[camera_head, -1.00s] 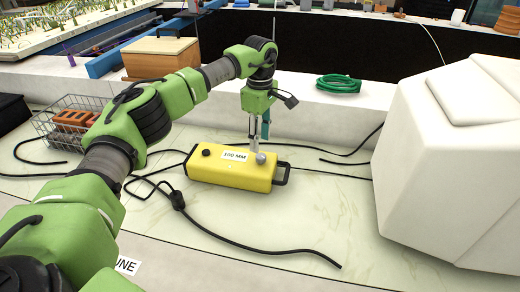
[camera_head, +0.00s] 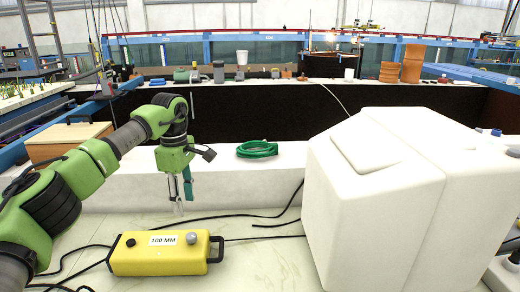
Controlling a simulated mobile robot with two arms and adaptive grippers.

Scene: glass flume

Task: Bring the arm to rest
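My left arm comes in from the left, and its green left gripper (camera_head: 179,208) points down above and behind the yellow box labelled 100 MM. The fingertips show apart from the box's grey knob (camera_head: 191,238), with a small gap in the picture. The fingers are narrow and seen edge-on, so I cannot tell whether they are open or shut; nothing held shows between them. The yellow box (camera_head: 140,262) lies on the pale bench top, with a black knob at its left and a black handle at its right end. My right gripper is not in view.
A large white block-like body (camera_head: 390,200) fills the right side. A green coiled hose (camera_head: 257,149) lies on the white ledge behind the box. A wooden box (camera_head: 65,142) stands at the left. Black cables (camera_head: 250,216) run over the bench.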

